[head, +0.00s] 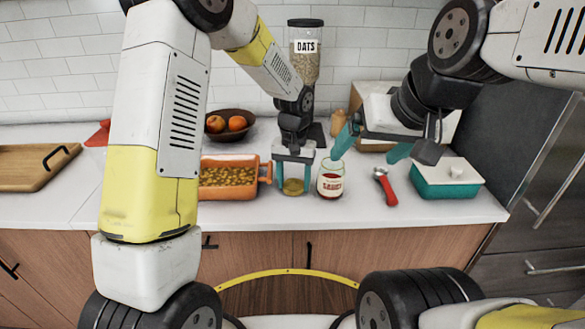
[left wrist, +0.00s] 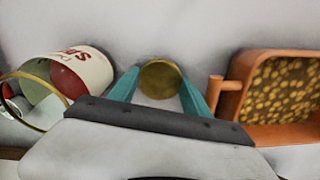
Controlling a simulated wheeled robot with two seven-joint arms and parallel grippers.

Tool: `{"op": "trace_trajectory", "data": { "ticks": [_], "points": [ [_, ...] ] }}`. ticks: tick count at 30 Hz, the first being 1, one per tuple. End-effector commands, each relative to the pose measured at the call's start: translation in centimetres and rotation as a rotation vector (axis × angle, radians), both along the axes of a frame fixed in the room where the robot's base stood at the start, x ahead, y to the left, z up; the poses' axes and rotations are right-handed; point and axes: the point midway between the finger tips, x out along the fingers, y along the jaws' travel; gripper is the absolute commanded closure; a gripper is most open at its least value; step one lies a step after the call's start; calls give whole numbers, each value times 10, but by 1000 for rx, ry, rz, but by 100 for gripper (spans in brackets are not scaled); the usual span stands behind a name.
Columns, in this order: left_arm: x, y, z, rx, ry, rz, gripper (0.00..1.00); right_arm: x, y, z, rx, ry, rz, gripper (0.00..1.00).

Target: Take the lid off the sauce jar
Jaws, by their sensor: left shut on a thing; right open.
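The sauce jar (head: 330,184) stands upright on the counter, with a red and white label and clear glass at its top. In the left wrist view the jar (left wrist: 84,70) shows at the left with an open rim and no lid on it. My left gripper (head: 293,181) is shut on a round gold lid (left wrist: 160,78), left of the jar and apart from it. The lid (head: 293,188) is low over the counter; I cannot tell whether it touches. My right gripper (head: 372,147) is open and empty, up and right of the jar.
An orange dish of yellow food (head: 228,190) is close left of my left gripper. A red-handled tool (head: 385,187) and a teal box with a white lid (head: 447,180) lie right. A fruit bowl (head: 230,135) and oats dispenser (head: 305,62) stand behind.

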Motion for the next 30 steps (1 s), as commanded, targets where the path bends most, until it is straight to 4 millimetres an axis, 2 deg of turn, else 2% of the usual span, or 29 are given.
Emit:
{"op": "trace_trajectory", "data": {
  "ticks": [1,2,3,12,16,30],
  "points": [
    [0,0,-2,0,1,0,92,0,0,0,0,0,0,11],
    [0,0,-2,0,0,0,40,0,0,0,0,0,0,11],
    [0,0,-2,0,0,0,35,0,0,0,0,0,0,11],
    [0,0,-1,0,0,0,35,0,0,0,0,0,0,11],
    [1,0,9,0,-2,0,35,0,0,0,0,0,0,11],
    [0,-1,101,-2,-3,0,35,0,0,0,0,0,0,11]
  ]
}}
